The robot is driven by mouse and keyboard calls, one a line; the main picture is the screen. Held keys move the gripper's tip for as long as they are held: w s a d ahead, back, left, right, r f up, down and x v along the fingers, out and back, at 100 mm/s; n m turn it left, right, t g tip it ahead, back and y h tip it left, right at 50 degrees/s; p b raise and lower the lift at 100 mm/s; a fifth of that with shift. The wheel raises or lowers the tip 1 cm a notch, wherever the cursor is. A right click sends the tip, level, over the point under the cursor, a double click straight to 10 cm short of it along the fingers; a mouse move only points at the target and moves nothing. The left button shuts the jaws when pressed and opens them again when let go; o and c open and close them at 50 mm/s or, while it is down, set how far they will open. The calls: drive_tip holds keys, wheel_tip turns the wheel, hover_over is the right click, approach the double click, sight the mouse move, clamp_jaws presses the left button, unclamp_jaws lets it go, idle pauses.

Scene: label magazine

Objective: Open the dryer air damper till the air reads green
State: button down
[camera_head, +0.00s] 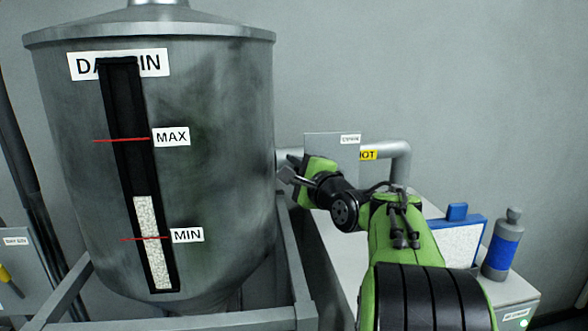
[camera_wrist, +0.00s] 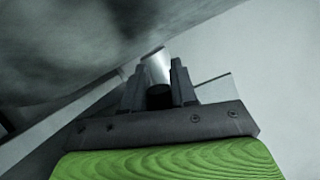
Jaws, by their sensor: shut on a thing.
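My gripper (camera_head: 287,172) is beside the right wall of the large grey bin, in front of the pipe by the grey panel (camera_head: 325,146). In the wrist view my gripper (camera_wrist: 160,80) has its two dark fingers close around a small dark piece (camera_wrist: 158,98), which looks like the damper handle; the fingers hide most of it. A light grey pipe (camera_wrist: 155,68) shows just beyond the fingertips. The panel's small label is too small to read surely. No air reading can be read in either view.
The bin (camera_head: 220,120) stands close on the left, with a sight window (camera_head: 125,120) between MAX and MIN marks. A pipe (camera_head: 395,148) with a HOT tag bends down at right. A blue bottle (camera_head: 502,245) and blue-framed box (camera_head: 460,235) stand on the cabinet.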

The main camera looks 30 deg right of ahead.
drive_tip(key=shift+d+r+m+p, duration=0.2)
drive_tip(key=shift+r+m+p, duration=0.4)
drive_tip(key=shift+r+m, duration=0.1)
drive_tip(key=c, duration=1)
unclamp_jaws()
drive_tip(key=shift+s, duration=0.1)
